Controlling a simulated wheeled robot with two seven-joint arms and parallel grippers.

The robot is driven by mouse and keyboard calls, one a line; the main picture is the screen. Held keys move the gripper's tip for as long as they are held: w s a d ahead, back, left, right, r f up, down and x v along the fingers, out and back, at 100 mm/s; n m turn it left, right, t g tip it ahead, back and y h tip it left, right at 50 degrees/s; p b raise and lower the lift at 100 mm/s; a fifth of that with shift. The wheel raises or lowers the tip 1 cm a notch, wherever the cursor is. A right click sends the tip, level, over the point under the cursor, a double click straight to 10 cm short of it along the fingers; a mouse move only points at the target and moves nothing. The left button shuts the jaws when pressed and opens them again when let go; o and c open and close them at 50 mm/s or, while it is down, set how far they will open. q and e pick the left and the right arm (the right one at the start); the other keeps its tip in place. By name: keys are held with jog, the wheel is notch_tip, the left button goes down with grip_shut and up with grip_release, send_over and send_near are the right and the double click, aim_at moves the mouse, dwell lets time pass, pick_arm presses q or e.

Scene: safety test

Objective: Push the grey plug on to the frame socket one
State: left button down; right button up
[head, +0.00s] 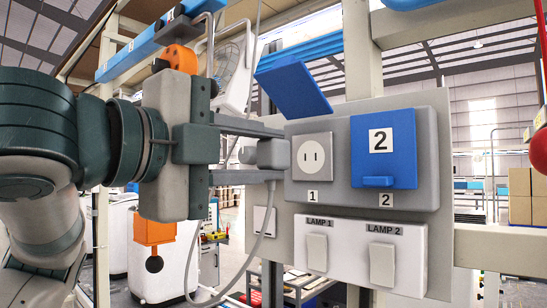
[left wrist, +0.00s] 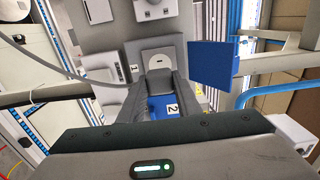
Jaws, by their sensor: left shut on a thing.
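The grey plug (head: 272,153) is between the fingers of my left gripper (head: 278,154), which is shut on it. It is level with the frame socket one (head: 311,158), just left of its face. I cannot tell whether plug and socket touch. Socket one is a pale square plate with a round face and two slots, labelled 1. Its blue lid (head: 293,88) is raised. In the left wrist view the fingers point at socket one (left wrist: 160,51). My right gripper is not in view.
Socket two is covered by a shut blue lid (head: 383,150) marked 2. A white panel below holds the LAMP 1 switch (head: 317,253) and the LAMP 2 switch (head: 382,264). A grey cable (head: 268,215) hangs in a loop below the gripper. A red ball-like object (head: 539,151) is at the right edge.

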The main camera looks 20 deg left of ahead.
aim_at(290, 155)
pick_arm(q)
jog(key=shift+s+a, duration=0.1)
jog(key=shift+a, duration=0.05)
jog(key=shift+w+d, duration=0.25)
jog(key=shift+w, duration=0.2)
jog(key=shift+w+d, duration=0.15)
jog(key=shift+w, duration=0.35)
jog(key=shift+p+x, duration=0.5)
jog(key=shift+x, duration=1.05)
jog(key=shift+w+d, duration=0.1)
jog(key=shift+w, duration=0.2)
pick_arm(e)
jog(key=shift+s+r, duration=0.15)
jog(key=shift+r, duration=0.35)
pick_arm(q)
jog(key=shift+w, duration=0.1)
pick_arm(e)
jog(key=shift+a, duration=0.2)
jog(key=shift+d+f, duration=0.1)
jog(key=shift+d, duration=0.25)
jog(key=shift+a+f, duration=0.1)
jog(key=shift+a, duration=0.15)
